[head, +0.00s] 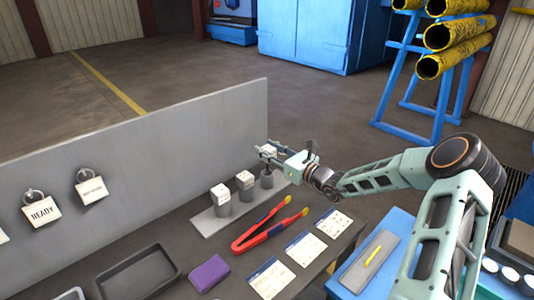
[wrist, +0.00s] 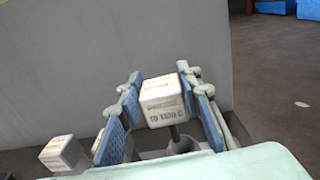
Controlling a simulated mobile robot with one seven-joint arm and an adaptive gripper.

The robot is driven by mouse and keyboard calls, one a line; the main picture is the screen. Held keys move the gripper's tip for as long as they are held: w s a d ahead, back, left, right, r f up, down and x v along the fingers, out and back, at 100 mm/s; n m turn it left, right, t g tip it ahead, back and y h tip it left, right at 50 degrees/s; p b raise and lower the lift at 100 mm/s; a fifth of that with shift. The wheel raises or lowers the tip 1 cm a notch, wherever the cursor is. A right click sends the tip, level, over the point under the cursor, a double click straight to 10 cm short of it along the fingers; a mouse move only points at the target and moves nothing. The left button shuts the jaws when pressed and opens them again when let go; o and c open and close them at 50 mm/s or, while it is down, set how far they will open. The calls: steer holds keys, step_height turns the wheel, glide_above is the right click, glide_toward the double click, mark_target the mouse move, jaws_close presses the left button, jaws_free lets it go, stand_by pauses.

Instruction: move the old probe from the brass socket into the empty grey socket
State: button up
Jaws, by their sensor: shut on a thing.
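My gripper (head: 272,153) is at the far right end of a pale strip (head: 207,222). It is shut on a white block-shaped probe head (wrist: 163,98) with printed lettering, which sits between the two blue finger pads in the wrist view. Below the head is a grey cylindrical socket (head: 267,181); I cannot tell whether the probe is seated in it or just above. Two other white-headed probes stand nearer on grey cylinders: one in the middle (head: 245,180) and one at the left (head: 220,192). No brass colour or empty socket is clear to me.
A grey upright panel (head: 130,160) runs close behind the strip. Red and yellow tongs (head: 262,228), paper cards (head: 305,248), a purple block (head: 209,273) and a black tray (head: 140,275) lie in front. A blue rack with yellow pipes (head: 420,80) stands farther back.

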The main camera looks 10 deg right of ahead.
steer(key=shift+w, duration=0.45)
steer(key=shift+f+b, duration=2.05)
steer(key=shift+f, duration=0.7)
steer(key=shift+f, duration=0.6)
steer(key=o, duration=1)
steer(key=shift+s, duration=0.1)
steer(key=shift+p+v, duration=1.55)
steer(key=shift+v, duration=3.95)
steer(key=shift+a+f, duration=0.1)
steer(key=shift+a, duration=0.1)
